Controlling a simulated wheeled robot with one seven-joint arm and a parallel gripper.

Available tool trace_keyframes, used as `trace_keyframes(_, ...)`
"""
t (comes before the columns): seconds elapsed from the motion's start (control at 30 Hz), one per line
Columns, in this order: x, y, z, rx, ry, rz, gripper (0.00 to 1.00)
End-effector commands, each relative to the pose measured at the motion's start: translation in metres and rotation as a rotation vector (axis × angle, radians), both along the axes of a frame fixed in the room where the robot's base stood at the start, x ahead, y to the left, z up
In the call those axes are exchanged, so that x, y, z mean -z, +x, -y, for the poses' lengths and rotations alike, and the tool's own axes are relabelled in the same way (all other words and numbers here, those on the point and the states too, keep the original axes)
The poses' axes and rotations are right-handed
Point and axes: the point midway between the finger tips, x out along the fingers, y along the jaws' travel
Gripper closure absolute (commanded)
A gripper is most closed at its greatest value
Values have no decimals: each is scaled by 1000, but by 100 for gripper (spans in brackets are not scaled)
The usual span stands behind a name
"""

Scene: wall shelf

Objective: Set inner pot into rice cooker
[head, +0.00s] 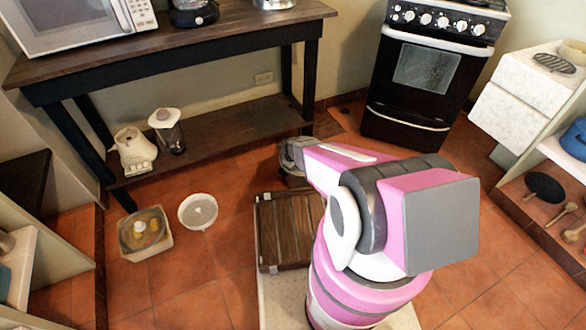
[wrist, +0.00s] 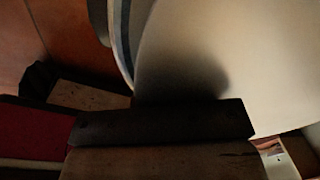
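My gripper (head: 293,158) is dark grey and reaches past the end of my pink arm, above the floor near the lower shelf. Its fingers are too small and partly hidden to read. A squarish beige appliance (head: 130,249) with a round opening and yellow bits inside stands on the floor at left; I cannot tell whether it is the rice cooker. A round white vessel or lid (head: 198,211) lies just right of it. I cannot pick out the inner pot for sure. In the dark wrist view, a large pale curved surface (wrist: 190,50) with a blue-grey edge is very close.
A dark wooden table (head: 170,45) bears a microwave (head: 75,20) and a black appliance (head: 193,12). Its lower shelf holds a white appliance (head: 133,150) and a jug (head: 168,132). A slatted brown wooden piece (head: 283,232) lies beside my arm. A black stove (head: 425,70) stands at right.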

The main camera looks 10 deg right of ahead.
Motion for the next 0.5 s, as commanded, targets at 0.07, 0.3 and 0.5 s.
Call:
trace_keyframes(0.07, 24, 8, 0, 0, -1, -5, 100)
trace_keyframes(0.3, 25, 8, 0, 0, -1, -5, 100)
trace_keyframes(0.5, 25, 8, 0, 0, -1, -5, 67)
